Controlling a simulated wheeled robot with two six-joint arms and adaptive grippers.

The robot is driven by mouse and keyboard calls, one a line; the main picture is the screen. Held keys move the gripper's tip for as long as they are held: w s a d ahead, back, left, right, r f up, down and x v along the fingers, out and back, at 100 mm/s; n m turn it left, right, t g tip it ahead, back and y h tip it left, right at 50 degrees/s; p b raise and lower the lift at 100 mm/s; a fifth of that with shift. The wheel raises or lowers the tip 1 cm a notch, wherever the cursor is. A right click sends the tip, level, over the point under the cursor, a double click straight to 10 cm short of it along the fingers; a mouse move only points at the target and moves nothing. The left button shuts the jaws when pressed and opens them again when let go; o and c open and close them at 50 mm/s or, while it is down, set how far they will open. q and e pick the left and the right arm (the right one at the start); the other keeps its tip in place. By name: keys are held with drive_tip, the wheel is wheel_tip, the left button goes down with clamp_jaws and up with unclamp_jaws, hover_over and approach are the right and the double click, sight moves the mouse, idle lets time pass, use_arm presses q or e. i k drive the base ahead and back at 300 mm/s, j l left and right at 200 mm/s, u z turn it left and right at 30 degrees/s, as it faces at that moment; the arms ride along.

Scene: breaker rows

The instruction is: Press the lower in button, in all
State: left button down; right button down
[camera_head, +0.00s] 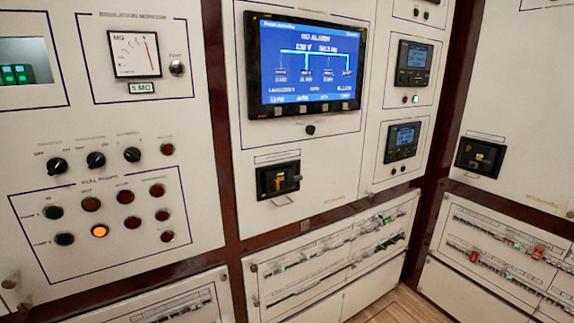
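Neither of my grippers is in view. I cannot tell from the picture which control is the lower in button. A black breaker unit (278,179) with a small yellowish part sits in the middle panel below the blue screen. A similar black unit (481,158) sits in the right panel.
A blue screen (306,65), a meter (134,53) and black rotary knobs (57,165) are on the upright panels. Two small displays (414,63) (402,141) are right of the screen. Low breaker rows (330,255) (505,250) run below. A wooden floor (397,306) shows at the bottom.

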sight(63, 239)
drive_tip(key=u, duration=1.25)
